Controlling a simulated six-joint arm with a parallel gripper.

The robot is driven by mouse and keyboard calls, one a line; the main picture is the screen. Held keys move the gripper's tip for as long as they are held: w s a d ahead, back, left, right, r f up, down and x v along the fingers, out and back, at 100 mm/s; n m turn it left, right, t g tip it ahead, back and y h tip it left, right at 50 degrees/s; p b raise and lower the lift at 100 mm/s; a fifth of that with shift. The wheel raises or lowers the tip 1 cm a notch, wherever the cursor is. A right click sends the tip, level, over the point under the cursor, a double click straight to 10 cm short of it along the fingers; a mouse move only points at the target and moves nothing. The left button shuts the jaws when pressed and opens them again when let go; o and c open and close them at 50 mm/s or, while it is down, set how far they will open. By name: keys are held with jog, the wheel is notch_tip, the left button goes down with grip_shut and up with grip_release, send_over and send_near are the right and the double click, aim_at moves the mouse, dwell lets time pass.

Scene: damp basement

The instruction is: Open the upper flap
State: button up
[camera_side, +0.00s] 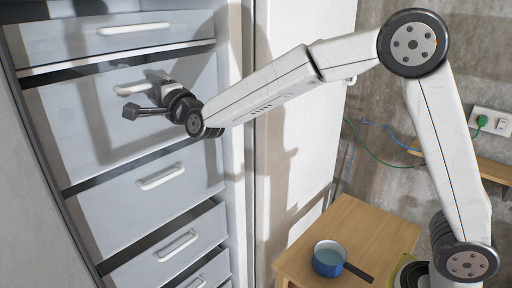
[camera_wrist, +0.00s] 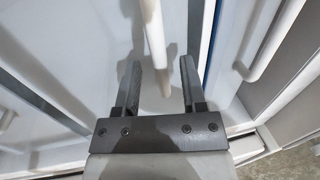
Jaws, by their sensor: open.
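The open cabinet has several pale grey-blue fronts with white bar handles. The topmost front (camera_side: 60,45) has its handle (camera_side: 133,27) near the top. The large front below it (camera_side: 60,105) has a handle (camera_side: 130,89) beside my gripper (camera_side: 136,108). I cannot tell which of these two is the upper flap. Both look closed. In the wrist view my gripper (camera_wrist: 161,66) is open, with a white handle (camera_wrist: 152,25) showing between its fingers. I cannot tell whether the fingers reach around it or touch it. My wrist hides part of the large front.
Lower drawers with handles (camera_side: 161,177) sit beneath. The white cabinet door (camera_side: 300,110) stands open at right. A wooden table (camera_side: 350,225) holds a blue pan (camera_side: 328,262). A socket with a green plug (camera_side: 482,121) is on the wall.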

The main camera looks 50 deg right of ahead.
jog(key=shift+w+r, duration=0.2)
jog(key=shift+w, duration=0.95)
grip_shut()
dwell(0.8)
